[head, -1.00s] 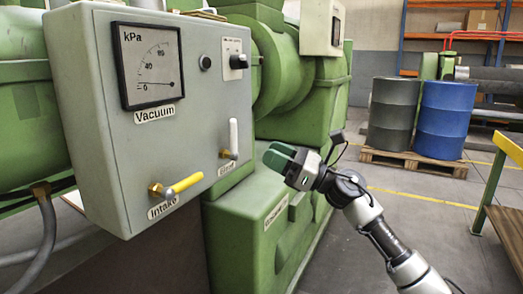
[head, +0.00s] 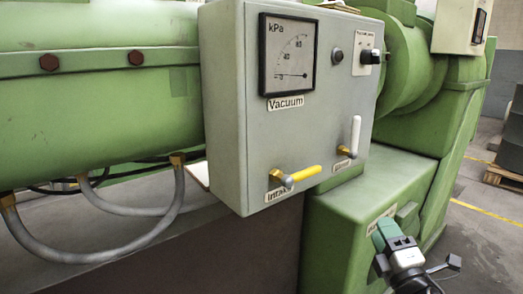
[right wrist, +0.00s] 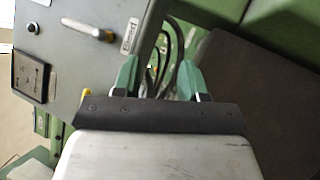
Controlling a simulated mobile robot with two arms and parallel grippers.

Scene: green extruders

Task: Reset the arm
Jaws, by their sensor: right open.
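My right gripper (head: 384,238), with green fingers, is at the lower right of the head view, in front of the low green machine housing and below and right of the grey control panel (head: 228,135). In the right wrist view its two fingers (right wrist: 158,76) stand apart with nothing between them. The panel carries a vacuum gauge (head: 288,54), a yellow intake lever (head: 303,174) pointing right and a white lever (head: 355,132) standing upright. The panel also shows at the upper left of the right wrist view (right wrist: 75,60). My left gripper is not in view.
A large green cylinder (head: 95,100) with grey hoses (head: 95,255) fills the left. The green housing (head: 375,195) stands close to my right gripper. Open floor (head: 490,225) with a yellow line and a wooden pallet (head: 503,176) lies at the far right.

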